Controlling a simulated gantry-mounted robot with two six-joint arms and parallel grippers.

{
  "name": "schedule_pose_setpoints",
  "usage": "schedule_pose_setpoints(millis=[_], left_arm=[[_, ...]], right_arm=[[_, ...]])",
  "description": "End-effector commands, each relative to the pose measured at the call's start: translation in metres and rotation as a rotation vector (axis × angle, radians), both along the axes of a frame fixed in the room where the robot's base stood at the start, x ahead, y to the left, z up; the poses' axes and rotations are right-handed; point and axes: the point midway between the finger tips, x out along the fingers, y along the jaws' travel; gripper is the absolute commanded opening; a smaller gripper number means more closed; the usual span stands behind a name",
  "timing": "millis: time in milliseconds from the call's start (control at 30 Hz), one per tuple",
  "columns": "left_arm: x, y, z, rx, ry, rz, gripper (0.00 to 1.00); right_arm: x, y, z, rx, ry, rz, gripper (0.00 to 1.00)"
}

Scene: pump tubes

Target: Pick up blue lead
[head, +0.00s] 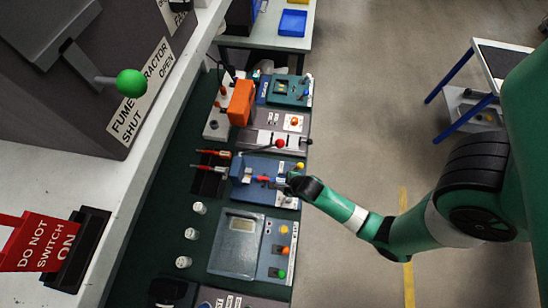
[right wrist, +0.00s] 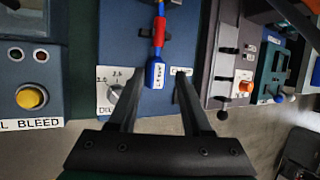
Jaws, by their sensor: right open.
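A lead with a blue plug end (right wrist: 155,73) and a red section above it shows between my right gripper's fingers in the right wrist view. In the head view the lead (head: 263,179) lies over the blue panel (head: 251,166). My right gripper (head: 288,184) is at the right edge of that panel. In the right wrist view its two fingers (right wrist: 158,84) are open, one on each side of the blue end, with gaps on both sides. My left gripper is not in view.
A dial (right wrist: 113,93) is beside the left finger, and a panel with a yellow button (right wrist: 31,97) is further left. Grey panels (head: 277,126) adjoin the blue one. Two red-tipped leads (head: 213,153) lie left of it.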

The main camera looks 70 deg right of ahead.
Motion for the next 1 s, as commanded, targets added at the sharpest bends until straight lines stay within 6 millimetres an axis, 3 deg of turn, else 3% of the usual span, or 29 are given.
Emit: schedule_pose_setpoints(millis=[100, 367, 700, 967, 1000], left_arm=[[0.0, 0.0, -0.006, 0.0, -0.002, 0.0, 0.69], [0.0, 0.0, -0.007, 0.0, -0.002, 0.0, 0.69], [0.0, 0.0, -0.023, 0.0, -0.002, 0.0, 0.69], [0.0, 0.0, -0.022, 0.0, -0.002, 0.0, 0.69], [0.0, 0.0, -0.022, 0.0, -0.002, 0.0, 0.69]], right_arm=[[0.01, -0.007, -0.021, 0.001, 0.002, -0.001, 0.49], [0.016, -0.011, -0.031, 0.0, 0.0, 0.001, 0.49], [0.037, -0.021, -0.072, 0.001, 0.0, 0.0, 0.49], [0.038, -0.022, -0.073, 0.0, -0.001, 0.001, 0.49], [0.038, -0.022, -0.073, 0.0, -0.001, 0.001, 0.42]])
